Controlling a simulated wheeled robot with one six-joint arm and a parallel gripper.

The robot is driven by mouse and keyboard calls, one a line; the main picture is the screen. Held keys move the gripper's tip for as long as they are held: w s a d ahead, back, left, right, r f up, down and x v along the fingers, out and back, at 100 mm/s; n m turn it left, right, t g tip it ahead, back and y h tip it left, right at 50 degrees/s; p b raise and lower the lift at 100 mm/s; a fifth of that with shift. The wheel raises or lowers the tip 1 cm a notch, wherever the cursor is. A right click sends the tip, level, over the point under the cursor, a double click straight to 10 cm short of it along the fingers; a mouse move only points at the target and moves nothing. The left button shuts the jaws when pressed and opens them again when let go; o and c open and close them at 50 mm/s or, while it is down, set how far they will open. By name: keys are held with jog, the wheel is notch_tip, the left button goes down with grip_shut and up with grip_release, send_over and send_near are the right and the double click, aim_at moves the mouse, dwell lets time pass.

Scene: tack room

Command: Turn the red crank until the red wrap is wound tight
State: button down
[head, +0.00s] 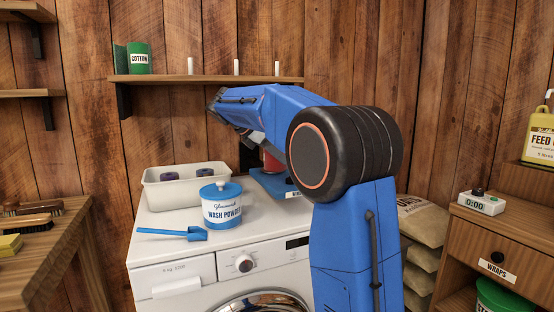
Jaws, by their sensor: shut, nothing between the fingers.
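The red wrap (271,161) shows only as a small patch of red behind my blue arm, at the back right of the white washing machine top. It is above a blue base (268,182) with a partly covered label. The red crank cannot be made out; my arm covers most of that spot. My arm rises from the lower right and folds over toward the wrap. My gripper's fingers are hidden behind the arm, so their distance from the crank cannot be seen.
On the washing machine (170,247) are a white bin (160,196) with dark rolls, a wash powder tub (221,206) and a blue scoop (185,233). A shelf (205,79) hangs above. A timer (481,203) sits on the right cabinet; a brush table (75,225) is left.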

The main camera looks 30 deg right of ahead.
jog(key=shift+d, duration=0.85)
dwell(1.1)
